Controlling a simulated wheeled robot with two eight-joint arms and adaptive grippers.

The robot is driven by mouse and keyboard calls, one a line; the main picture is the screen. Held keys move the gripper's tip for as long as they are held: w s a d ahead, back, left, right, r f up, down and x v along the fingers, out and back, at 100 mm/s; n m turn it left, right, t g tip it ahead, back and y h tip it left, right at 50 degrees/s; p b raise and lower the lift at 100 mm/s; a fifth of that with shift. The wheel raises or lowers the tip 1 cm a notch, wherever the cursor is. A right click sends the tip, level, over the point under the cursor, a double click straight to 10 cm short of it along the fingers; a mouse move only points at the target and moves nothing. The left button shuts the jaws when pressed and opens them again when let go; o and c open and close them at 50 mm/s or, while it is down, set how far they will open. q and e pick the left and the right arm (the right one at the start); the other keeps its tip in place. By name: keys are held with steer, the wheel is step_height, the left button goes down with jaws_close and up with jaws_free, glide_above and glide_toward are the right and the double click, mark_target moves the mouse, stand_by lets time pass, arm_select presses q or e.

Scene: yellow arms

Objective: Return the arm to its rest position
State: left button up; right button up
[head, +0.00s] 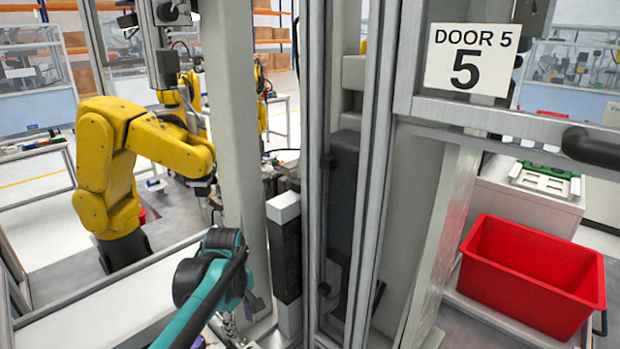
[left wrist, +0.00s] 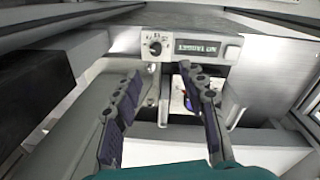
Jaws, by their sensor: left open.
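My left arm (head: 215,285), teal and black, comes in at the bottom of the head view and reaches beside a grey upright post. Its fingers cannot be made out clearly there. In the left wrist view my left gripper (left wrist: 161,78) is open, with its two dark fingers spread apart and nothing between them. Beyond the fingertips is a light panel with a round dial (left wrist: 155,48) and a small lit display (left wrist: 208,48). My right arm and gripper are in neither view.
Grey posts and a door frame stand close in front. A sign reading DOOR 5 (head: 470,60) hangs at the upper right, above a red bin (head: 532,270). A dark handle (head: 592,148) juts out at right. A yellow robot arm (head: 110,170) stands behind the frame at left.

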arm_select(q)
steer(key=s+f+m+t, duration=0.2)
steer(key=s+m+t, duration=0.4)
steer(key=s+m, duration=0.6)
steer(key=s, duration=0.4)
steer(key=shift+s+d+m, duration=0.2)
steer(key=shift+s+m, duration=0.2)
